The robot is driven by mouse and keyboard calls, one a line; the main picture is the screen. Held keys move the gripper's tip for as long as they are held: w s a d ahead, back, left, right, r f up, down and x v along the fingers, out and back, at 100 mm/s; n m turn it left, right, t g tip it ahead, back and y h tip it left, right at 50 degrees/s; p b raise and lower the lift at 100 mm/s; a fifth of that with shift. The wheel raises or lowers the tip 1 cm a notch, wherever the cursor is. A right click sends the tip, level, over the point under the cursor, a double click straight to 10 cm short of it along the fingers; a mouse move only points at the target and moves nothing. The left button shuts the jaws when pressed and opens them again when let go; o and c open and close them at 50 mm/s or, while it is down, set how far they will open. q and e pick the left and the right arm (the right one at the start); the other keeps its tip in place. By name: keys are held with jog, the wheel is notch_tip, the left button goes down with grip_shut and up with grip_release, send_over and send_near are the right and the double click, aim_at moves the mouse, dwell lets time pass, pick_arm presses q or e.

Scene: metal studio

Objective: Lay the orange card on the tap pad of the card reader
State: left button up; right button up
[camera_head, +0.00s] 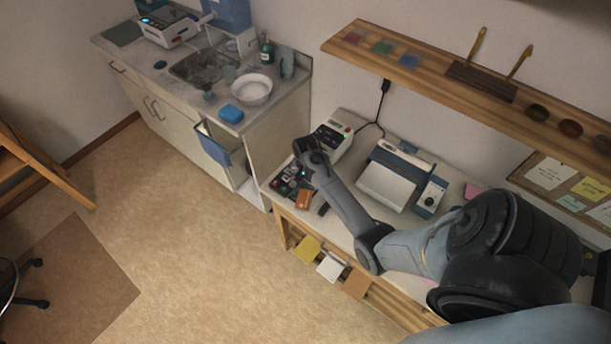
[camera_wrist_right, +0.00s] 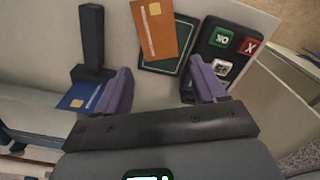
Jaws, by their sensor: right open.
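The orange card (camera_wrist_right: 158,28) has a gold chip and lies over part of a dark green panel (camera_wrist_right: 170,73) in the right wrist view. I cannot tell whether that panel is the tap pad. Beside it is the black card reader (camera_wrist_right: 226,40) with green, red and white keys. In the head view, a small orange patch (camera_head: 304,198), likely the card, shows near the table's front edge. My right gripper (camera_wrist_right: 160,76) is open, its purple fingers apart and empty, just short of the card; its hand shows in the head view (camera_head: 310,158). My left gripper is not in view.
A blue card (camera_wrist_right: 80,95) sits at a black upright holder (camera_wrist_right: 92,40) left of my fingers. On the table (camera_head: 345,219) stand a white machine (camera_head: 333,138), a flat-topped device (camera_head: 388,184) and a small blue-grey device (camera_head: 431,192). A wooden shelf (camera_head: 430,75) hangs above.

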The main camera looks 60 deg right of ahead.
aim_at(306, 193)
jog(key=shift+f, duration=2.95)
jog(key=c, duration=0.8)
